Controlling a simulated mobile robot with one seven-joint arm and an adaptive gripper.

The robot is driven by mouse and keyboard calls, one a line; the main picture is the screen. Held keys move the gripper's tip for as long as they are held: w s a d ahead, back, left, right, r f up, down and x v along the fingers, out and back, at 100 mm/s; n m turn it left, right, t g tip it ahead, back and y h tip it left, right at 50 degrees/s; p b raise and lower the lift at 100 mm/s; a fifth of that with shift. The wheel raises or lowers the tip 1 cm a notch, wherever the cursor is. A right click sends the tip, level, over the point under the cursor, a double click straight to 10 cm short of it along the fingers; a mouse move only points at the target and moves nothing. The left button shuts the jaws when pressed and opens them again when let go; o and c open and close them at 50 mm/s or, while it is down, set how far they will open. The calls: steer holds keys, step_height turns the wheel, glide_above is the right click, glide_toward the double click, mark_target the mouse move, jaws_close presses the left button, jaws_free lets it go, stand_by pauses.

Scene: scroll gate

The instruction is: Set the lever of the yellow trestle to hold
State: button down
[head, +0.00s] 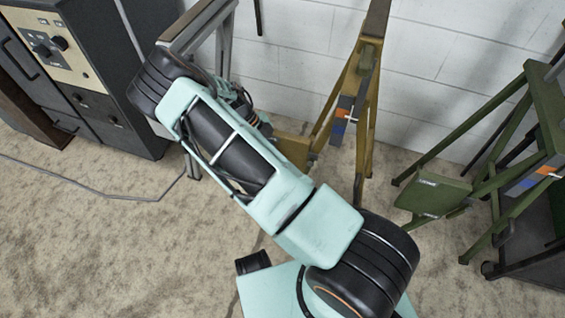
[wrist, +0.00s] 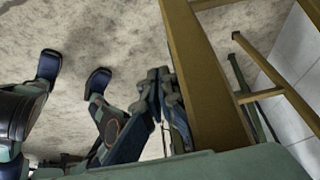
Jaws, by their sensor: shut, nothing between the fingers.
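The yellow trestle (head: 371,75) stands near the back wall, right of centre in the head view. Its leg also crosses the wrist view as a wide yellow bar (wrist: 205,70). A small plate with an orange and a blue patch (head: 341,120) is on the trestle. A small dark piece just under the plate may be the lever; its setting cannot be told. My gripper (wrist: 162,84) is shut and empty, close to the left side of the yellow bar in the wrist view. Whether it touches is unclear. In the head view my arm hides the gripper.
A green trestle (head: 545,100) with a similar orange and blue plate (head: 533,178) stands at the right. A dark grey cabinet with a control panel (head: 48,48) is at the back left. A cable (head: 85,187) lies on the floor. The floor at the lower left is clear.

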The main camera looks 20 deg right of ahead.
steer(key=w+a+r, duration=0.1)
steer(key=w+a, duration=0.3)
steer(key=a, duration=0.2)
steer(key=shift+w+r+p, duration=0.2)
steer(key=shift+w+p, duration=0.05)
steer(key=shift+p, duration=0.1)
